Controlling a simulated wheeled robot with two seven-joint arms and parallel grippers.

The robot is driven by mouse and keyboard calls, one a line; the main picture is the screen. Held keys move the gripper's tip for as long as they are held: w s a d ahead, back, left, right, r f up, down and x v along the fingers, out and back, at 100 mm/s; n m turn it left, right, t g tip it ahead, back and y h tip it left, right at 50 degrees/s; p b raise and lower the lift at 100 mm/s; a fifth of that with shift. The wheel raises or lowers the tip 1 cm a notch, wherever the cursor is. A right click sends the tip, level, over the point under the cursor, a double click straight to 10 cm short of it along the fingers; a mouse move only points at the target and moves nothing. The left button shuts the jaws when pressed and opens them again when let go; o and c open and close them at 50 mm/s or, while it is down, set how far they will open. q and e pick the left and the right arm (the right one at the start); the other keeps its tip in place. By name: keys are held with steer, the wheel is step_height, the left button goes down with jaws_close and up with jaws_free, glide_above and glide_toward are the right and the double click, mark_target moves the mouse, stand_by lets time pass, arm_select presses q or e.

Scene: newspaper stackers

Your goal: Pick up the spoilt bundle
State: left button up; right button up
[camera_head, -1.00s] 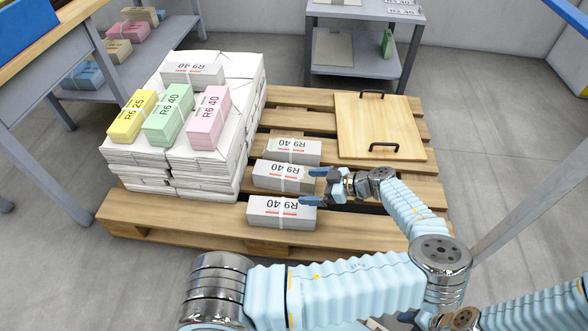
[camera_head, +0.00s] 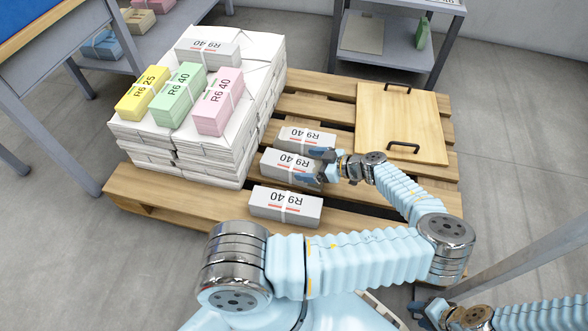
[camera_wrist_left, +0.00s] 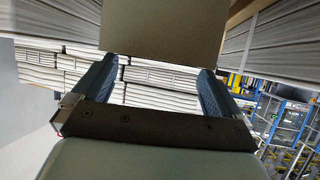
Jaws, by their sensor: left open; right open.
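Three grey-white bundles marked R9 40 lie in a row on the pallet: back (camera_head: 304,139), middle (camera_head: 283,163) and front (camera_head: 285,206). I cannot tell by look which is spoilt. My left gripper (camera_head: 314,167) is open at the right end of the middle bundle, one finger toward its back side and one toward its front. My right gripper (camera_head: 420,311) is open and empty at the bottom right, partly cut off by my arm.
A tall white newspaper stack (camera_head: 215,160) on the pallet's left carries yellow (camera_head: 142,93), green (camera_head: 178,97), pink (camera_head: 218,102) and grey R9 40 (camera_head: 207,51) bundles. A wooden board (camera_head: 400,120) with two black handles lies on the pallet (camera_head: 190,205). A grey shelf (camera_head: 400,8) stands behind.

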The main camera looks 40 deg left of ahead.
mark_target(296, 163)
arm_select(q)
steer(key=x, duration=0.4)
steer(key=shift+s+a+f, duration=0.15)
steer(key=shift+a, duration=0.15)
steer(key=c, duration=1.8)
jaws_close()
